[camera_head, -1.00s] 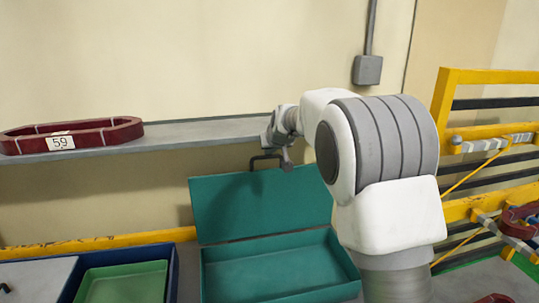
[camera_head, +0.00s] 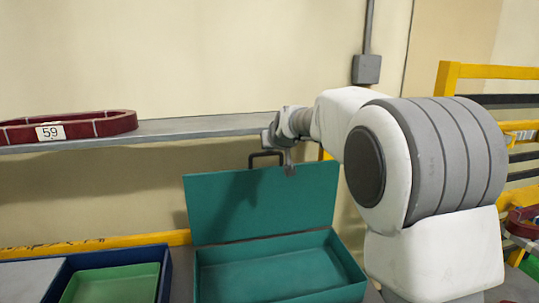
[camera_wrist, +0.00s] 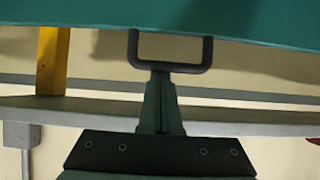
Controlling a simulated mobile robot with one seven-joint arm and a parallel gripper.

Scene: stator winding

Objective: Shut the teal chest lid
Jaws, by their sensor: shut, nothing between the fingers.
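The teal chest (camera_head: 350,272) stands open, its tray empty as far as I see. Its teal lid (camera_head: 262,205) is raised at the back, nearly upright, with a dark handle (camera_head: 267,154) on its top edge. The lid also shows across the top of the wrist view (camera_wrist: 230,18), with the handle (camera_wrist: 205,55) projecting from it.
A grey shelf (camera_head: 200,128) runs along the wall behind the lid and carries a dark red ring (camera_head: 100,124) labelled 59. A green tray (camera_head: 110,285) in a blue box (camera_head: 165,275) stands left of the chest. A yellow rack (camera_head: 450,80) stands at right.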

